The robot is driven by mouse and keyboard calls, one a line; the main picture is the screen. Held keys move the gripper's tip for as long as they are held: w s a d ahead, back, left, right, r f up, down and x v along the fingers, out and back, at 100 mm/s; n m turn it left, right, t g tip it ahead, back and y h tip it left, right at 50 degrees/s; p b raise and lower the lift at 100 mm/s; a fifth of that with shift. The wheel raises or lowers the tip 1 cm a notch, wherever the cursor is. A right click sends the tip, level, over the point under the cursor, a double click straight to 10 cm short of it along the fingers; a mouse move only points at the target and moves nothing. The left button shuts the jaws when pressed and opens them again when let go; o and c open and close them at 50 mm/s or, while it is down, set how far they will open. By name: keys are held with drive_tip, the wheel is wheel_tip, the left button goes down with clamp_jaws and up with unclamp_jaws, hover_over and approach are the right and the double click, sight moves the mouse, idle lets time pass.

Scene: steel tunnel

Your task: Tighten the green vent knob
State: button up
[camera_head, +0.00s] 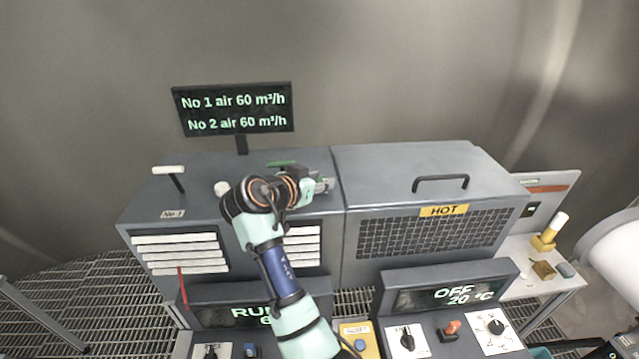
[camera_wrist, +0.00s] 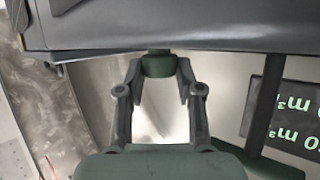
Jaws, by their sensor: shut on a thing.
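The green vent knob (camera_wrist: 158,65) shows in the wrist view as a short dark green cylinder on a stem at the grey cabinet's edge. My gripper (camera_wrist: 160,80) has one finger on each side of it and is shut on it. In the head view my gripper (camera_head: 322,185) is by the top of the left cabinet (camera_head: 210,165), largely covered by my wrist. A green strip (camera_head: 281,164) shows just behind the wrist there; I cannot tell whether it is the knob. The knob's far side is hidden.
A display (camera_head: 233,108) reading air 60 m³/h for No 1 and No 2 stands behind the cabinet. A white-handled lever (camera_head: 169,171) and a pale round knob (camera_head: 221,188) are to the left. The HOT cabinet (camera_head: 400,165) with a black handle (camera_head: 440,181) is to the right.

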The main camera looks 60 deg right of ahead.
idle(0.3)
drive_tip(key=o, duration=1.2)
drive_tip(key=shift+c, duration=0.2)
drive_tip(key=v, duration=1.2)
